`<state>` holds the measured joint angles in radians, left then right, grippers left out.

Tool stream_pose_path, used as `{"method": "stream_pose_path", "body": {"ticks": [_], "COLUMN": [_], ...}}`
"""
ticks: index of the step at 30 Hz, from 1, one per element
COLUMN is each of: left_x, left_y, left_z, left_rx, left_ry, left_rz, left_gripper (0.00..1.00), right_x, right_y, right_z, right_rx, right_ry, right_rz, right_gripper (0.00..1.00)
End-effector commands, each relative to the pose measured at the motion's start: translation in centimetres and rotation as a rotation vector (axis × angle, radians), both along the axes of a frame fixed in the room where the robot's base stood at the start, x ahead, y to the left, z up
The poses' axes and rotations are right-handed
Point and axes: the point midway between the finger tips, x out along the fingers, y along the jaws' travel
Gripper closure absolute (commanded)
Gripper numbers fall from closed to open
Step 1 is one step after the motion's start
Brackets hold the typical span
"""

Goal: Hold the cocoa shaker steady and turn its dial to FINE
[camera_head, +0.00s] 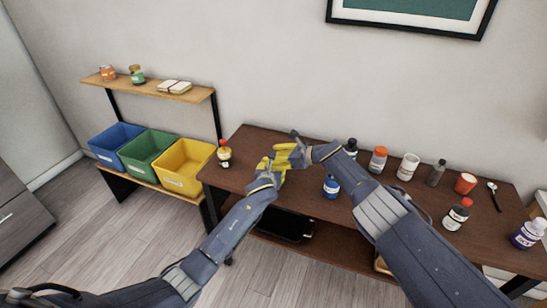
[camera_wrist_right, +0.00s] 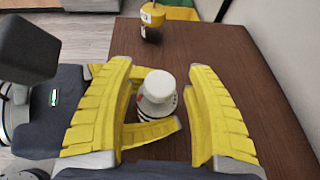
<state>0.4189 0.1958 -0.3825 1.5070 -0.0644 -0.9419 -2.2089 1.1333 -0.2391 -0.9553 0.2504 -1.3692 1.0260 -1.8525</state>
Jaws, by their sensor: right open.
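A small shaker with a white top (camera_wrist_right: 157,88) and a partly seen label stands on the dark wooden table in the right wrist view; I take it for the cocoa shaker. Its dial marks cannot be read. My right gripper (camera_wrist_right: 160,105) is open, with one yellow finger on each side of the shaker and a gap to the right one. My left gripper (camera_wrist_right: 148,133) reaches in from the left, a yellow finger across the shaker's near lower side; its grip is partly hidden. In the head view both grippers meet, my left (camera_head: 277,163) and my right (camera_head: 293,155), hiding the shaker.
A blue jar (camera_head: 332,187) is close to my right arm. Several containers and a spoon (camera_head: 494,196) lie to the right. Blue, green and yellow bins (camera_head: 183,165) are at left.

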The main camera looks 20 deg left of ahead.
Motion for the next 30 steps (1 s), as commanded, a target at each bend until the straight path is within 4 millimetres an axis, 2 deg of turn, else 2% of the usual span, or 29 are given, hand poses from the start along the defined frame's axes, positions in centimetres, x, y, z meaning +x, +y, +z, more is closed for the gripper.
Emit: {"method": "stream_pose_path", "body": {"ticks": [2,16,30], "left_x": [-0.05,-0.04,-0.06], "left_y": [0.01,0.01,-0.08], "left_z": [-0.13,-0.12,-0.12], "left_rx": [0.001,0.001,0.000], "left_ry": [0.002,0.002,0.002], "left_rz": [0.001,0.000,-0.001], "left_gripper": [0.84,0.84,0.84], "right_x": [0.00,0.00,0.63], "right_y": [0.00,-0.01,-0.38], "right_z": [0.00,-0.03,-0.26], "right_rx": [0.000,0.000,-0.020], "right_ry": [0.000,0.000,-0.007], "right_rz": [0.000,0.000,-0.051], "right_gripper": [0.46,1.00,1.00]}}
